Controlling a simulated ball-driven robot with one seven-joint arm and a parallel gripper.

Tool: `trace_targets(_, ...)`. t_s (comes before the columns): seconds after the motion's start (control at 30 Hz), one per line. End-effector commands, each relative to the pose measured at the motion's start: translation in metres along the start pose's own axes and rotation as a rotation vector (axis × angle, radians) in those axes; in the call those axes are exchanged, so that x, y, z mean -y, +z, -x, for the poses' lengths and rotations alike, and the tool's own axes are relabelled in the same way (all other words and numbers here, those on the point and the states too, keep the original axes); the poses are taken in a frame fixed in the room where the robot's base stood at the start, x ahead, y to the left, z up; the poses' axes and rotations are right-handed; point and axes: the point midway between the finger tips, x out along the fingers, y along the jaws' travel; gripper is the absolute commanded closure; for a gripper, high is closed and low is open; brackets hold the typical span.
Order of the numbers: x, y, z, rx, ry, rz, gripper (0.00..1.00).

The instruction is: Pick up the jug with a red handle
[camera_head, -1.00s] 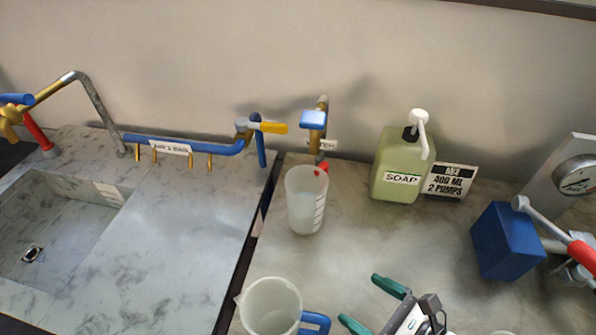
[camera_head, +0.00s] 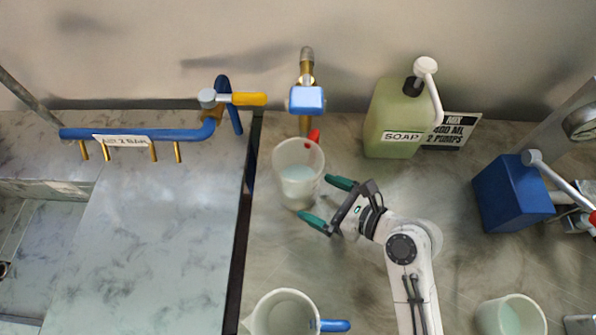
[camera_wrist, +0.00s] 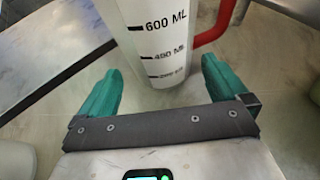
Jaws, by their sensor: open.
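The clear measuring jug (camera_head: 298,178) stands upright under the brass tap, with pale liquid in its lower part. Its red handle (camera_head: 314,137) points to the back right. My gripper (camera_head: 326,202) is open, with its green fingertips close to the jug's right front side. In the wrist view the jug (camera_wrist: 152,45) shows its volume marks just ahead of and between the fingertips. The red handle (camera_wrist: 222,25) lies beyond the right finger there. I cannot tell whether a finger touches the jug.
A jug with a blue handle (camera_head: 333,325) stands at the front. A green soap bottle (camera_head: 390,120) is behind to the right. A blue box (camera_head: 510,190) and another cup (camera_head: 512,318) are at the right. A brass tap with a blue block (camera_head: 306,100) stands behind the jug.

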Motion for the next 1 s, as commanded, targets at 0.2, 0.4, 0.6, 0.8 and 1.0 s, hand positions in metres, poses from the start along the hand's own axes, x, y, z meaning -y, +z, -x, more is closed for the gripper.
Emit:
trace_targets(0.2, 0.0, 0.002, -0.02, 0.0, 0.004, 0.001, 0.0)
trace_targets(0.4, 0.001, 0.0, -0.047, -0.001, 0.003, 0.0, 0.0)
trace_targets(0.6, 0.001, 0.0, -0.055, 0.0, 0.0, 0.0, 0.0)
trace_targets(0.8, 0.001, 0.0, -0.054, 0.0, 0.0, 0.0, 0.06)
trace_targets(1.0, 0.001, -0.001, -0.054, 0.0, 0.0, 0.0, 0.25)
